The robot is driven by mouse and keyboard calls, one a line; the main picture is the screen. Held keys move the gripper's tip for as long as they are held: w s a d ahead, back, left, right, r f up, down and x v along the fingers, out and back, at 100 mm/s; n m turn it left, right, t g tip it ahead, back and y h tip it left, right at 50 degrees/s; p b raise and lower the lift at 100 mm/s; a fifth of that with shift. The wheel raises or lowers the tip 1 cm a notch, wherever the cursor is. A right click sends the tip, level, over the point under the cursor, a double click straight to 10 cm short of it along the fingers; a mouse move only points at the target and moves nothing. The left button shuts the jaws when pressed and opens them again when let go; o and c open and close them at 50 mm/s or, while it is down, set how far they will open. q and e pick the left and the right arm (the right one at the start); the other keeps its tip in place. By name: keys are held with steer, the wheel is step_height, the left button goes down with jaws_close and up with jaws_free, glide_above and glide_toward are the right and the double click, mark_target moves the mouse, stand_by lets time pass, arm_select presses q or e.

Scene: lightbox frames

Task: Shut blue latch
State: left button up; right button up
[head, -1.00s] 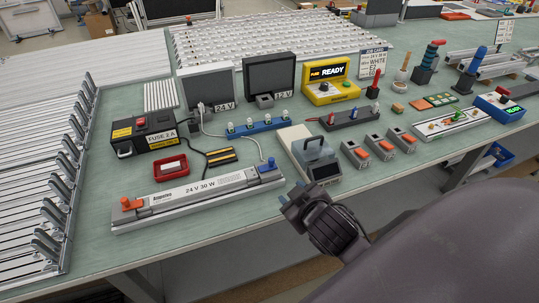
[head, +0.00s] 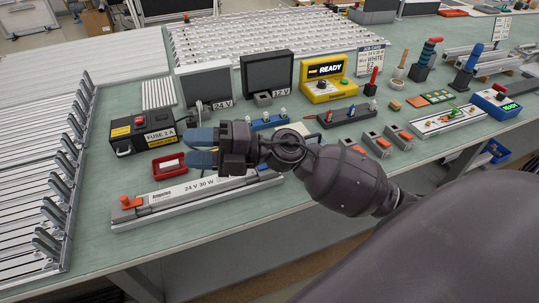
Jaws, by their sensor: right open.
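A long light-grey fixture (head: 190,191) marked "24 V 30 W" lies along the table's front. An orange latch (head: 130,202) is at its left end. The blue latch (head: 263,170) is at its right end, now mostly hidden behind my right gripper and wrist; its position cannot be told. My right gripper (head: 199,149) reaches in from the right and points left, above the fixture's back side. Its blue-tipped fingers are apart and empty. My left gripper is not in view.
The table is bare in front of the fixture.

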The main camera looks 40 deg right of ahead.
steer(key=w+d+f+n+g+h, duration=0.3)
steer(key=d+f+n+g+h, duration=0.45)
steer(key=d+h, duration=0.35)
steer(key=w+d+r+m+g+h, duration=0.1)
steer(key=w+d+m+g+h, duration=0.1)
steer(key=d+h, duration=0.55)
steer(key=shift+t+y, duration=0.25)
steer(key=shift+y, duration=0.1)
steer(key=f, duration=1)
steer(key=shift+s+d+f, duration=0.1)
steer(key=shift+d+f, duration=0.1)
steer(key=shift+d, duration=0.2)
jaws_close()
